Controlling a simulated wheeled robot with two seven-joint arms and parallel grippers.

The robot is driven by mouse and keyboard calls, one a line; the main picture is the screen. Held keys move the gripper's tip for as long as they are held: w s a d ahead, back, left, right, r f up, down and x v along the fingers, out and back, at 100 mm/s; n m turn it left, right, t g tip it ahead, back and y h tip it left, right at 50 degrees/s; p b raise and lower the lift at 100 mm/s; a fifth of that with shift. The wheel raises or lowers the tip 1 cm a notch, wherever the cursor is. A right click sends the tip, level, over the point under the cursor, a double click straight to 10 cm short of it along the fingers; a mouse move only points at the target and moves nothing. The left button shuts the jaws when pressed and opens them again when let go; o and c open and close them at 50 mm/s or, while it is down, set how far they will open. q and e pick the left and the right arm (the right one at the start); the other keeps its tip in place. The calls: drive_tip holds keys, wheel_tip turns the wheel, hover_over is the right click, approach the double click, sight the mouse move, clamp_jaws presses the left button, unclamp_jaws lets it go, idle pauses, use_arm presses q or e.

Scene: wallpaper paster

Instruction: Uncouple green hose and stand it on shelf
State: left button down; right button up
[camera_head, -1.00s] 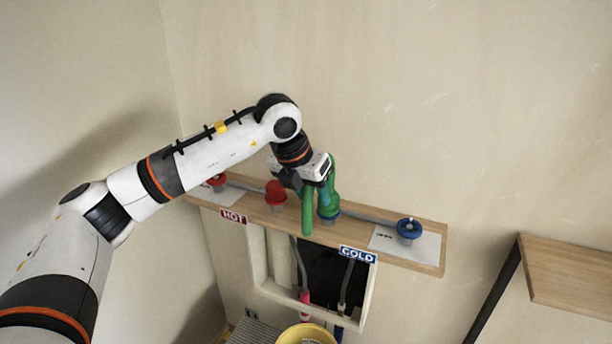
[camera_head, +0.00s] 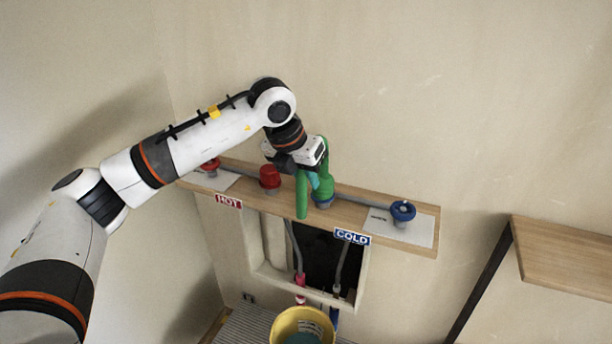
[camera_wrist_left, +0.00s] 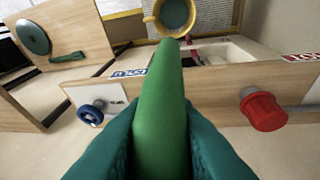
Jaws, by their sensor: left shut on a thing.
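The green hose (camera_head: 302,195) arches over the wooden wall ledge (camera_head: 362,202), its free end hanging over the front edge. Its other end stands at a blue collar (camera_head: 324,203) on the ledge; I cannot tell whether they are still joined. My left gripper (camera_head: 308,181) is shut on the hose from the left and above. In the left wrist view the hose (camera_wrist_left: 162,105) runs between the teal fingers and hides what is behind it. A bare wooden shelf (camera_head: 565,258) is at the right; in the wrist view the wooden surface at upper left (camera_wrist_left: 75,25) carries a green disc (camera_wrist_left: 33,38). My right gripper is not in view.
A red cap (camera_head: 270,177) stands left of the hose and a blue valve knob (camera_head: 403,211) right of it. A red knob (camera_head: 210,165) is partly behind my arm. Below are a wall opening (camera_head: 322,258) with pipes and a yellow bucket (camera_head: 285,327).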

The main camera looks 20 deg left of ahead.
use_arm(q)
drive_tip(key=shift+r, duration=0.15)
drive_tip(key=shift+w+r+p, duration=0.25)
drive_tip(key=shift+r+p, duration=0.1)
drive_tip(key=shift+r, duration=0.2)
drive_tip(key=shift+p+v, duration=0.35)
drive_tip(key=shift+v, duration=0.5)
drive_tip(key=shift+w+d+r, duration=0.15)
drive_tip(key=shift+r, duration=0.2)
drive_tip(key=shift+r+p, duration=0.45)
drive_tip(key=shift+r, duration=0.05)
drive_tip(key=shift+r+p, duration=1.1)
drive_tip(key=shift+r, duration=0.9)
drive_tip(key=shift+f, duration=0.1)
